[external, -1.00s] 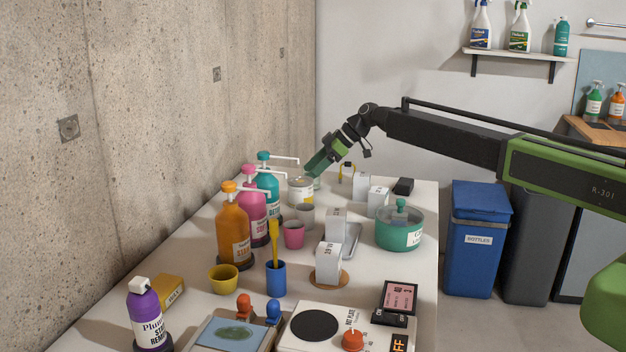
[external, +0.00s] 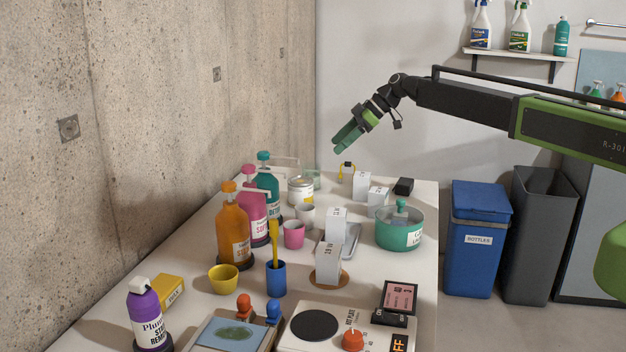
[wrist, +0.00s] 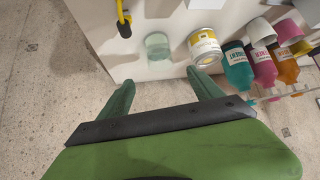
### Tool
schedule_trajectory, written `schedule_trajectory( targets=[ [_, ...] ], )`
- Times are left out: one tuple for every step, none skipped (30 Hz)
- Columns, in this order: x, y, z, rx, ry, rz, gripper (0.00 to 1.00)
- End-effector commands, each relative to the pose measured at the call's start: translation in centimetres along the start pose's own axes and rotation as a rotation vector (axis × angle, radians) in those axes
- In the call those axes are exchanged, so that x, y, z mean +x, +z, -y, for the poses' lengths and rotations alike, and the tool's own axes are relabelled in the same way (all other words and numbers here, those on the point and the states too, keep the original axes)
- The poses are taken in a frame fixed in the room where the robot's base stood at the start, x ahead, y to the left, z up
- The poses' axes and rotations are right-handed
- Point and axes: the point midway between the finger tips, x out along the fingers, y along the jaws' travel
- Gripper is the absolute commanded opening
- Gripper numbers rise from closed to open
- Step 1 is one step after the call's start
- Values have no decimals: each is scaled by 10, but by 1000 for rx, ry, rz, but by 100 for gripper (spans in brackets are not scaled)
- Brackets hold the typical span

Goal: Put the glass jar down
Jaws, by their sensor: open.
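The glass jar (wrist: 158,46) is clear and pale green. In the wrist view it stands on the worktop close to the edge, beside a pale tin with a yellow band (wrist: 205,48). In the external view the jar (external: 312,178) is faint and partly hidden behind the tin (external: 300,190). My gripper (external: 340,147) is raised above the far end of the worktop, clear of the jar. In the wrist view its two fingers (wrist: 160,84) are spread with nothing between them.
Pump bottles (external: 250,215) stand along the concrete wall on the left. White boxes (external: 362,187), a yellow-handled tool (external: 347,170) and a green lidded pot (external: 399,229) stand right of the jar. The air around my gripper is clear.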

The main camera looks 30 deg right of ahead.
Motion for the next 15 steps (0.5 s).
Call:
schedule_trajectory(
  targets=[
    [0,1,0,1,0,1,75],
    [0,3,2,5,0,5,75],
    [-3,8,7,18,-1,17,75],
    [-7,15,13,38,-2,33,75],
    [-11,25,21,65,-1,55,75],
    [-20,42,35,113,0,95,75],
    [-28,58,48,160,5,132,75],
    [-37,76,62,214,11,175,75],
    [-51,102,82,296,27,239,75],
    [-63,122,97,360,45,289,75],
    [-75,142,112,428,67,339,75],
    [-92,168,131,518,102,405,75],
    [-105,187,145,584,133,452,75],
    [-117,204,158,649,165,496,75],
    [-133,225,174,729,211,549,75]
  ],
)
